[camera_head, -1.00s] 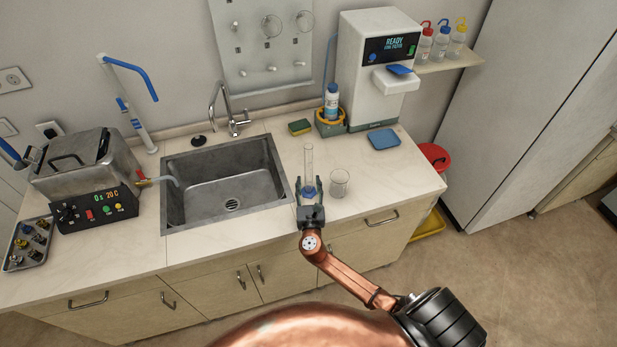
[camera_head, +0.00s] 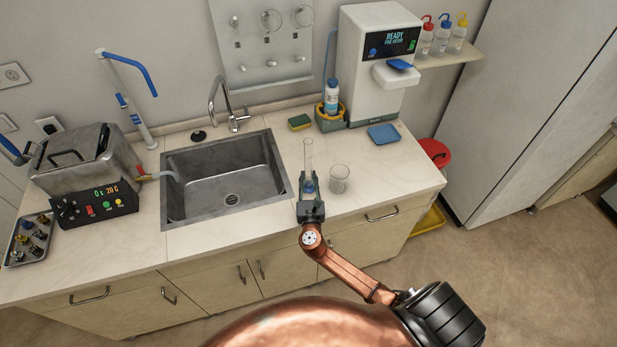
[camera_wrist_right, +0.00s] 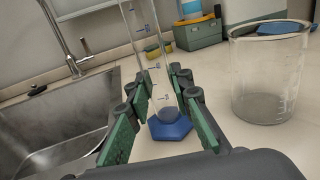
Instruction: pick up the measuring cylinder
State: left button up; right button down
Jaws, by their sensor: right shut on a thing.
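The measuring cylinder (camera_head: 308,158) is a tall clear tube with a blue foot, upright near the counter's front edge, right of the sink. My right gripper (camera_head: 310,188) is shut on it, with a finger on each side of the tube low down. In the right wrist view, the cylinder (camera_wrist_right: 150,55) stands between the green-padded fingers of the gripper (camera_wrist_right: 161,92), and its blue hexagonal foot (camera_wrist_right: 170,129) shows below the fingertips. I cannot tell whether the foot touches the counter. My left gripper is not in view.
A glass beaker (camera_head: 339,179) stands close to the right of the cylinder; it also shows in the wrist view (camera_wrist_right: 265,80). The sink (camera_head: 228,180) is to the left.

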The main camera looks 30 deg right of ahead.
aim_at(309, 168)
jog(key=shift+r, duration=0.45)
jog(key=s+r, duration=0.1)
jog(key=r, duration=0.1)
jog(key=s+a+r+p, duration=0.1)
jog(key=r, duration=0.1)
jog(key=s+a+r+p, duration=0.1)
jog(key=r, duration=0.2)
jog(key=shift+s, duration=0.3)
jog(key=s+a+r, duration=0.4)
jog(key=s, duration=0.4)
jog(key=shift+s+a+r, duration=0.35)
jog(key=shift+s+r, duration=0.05)
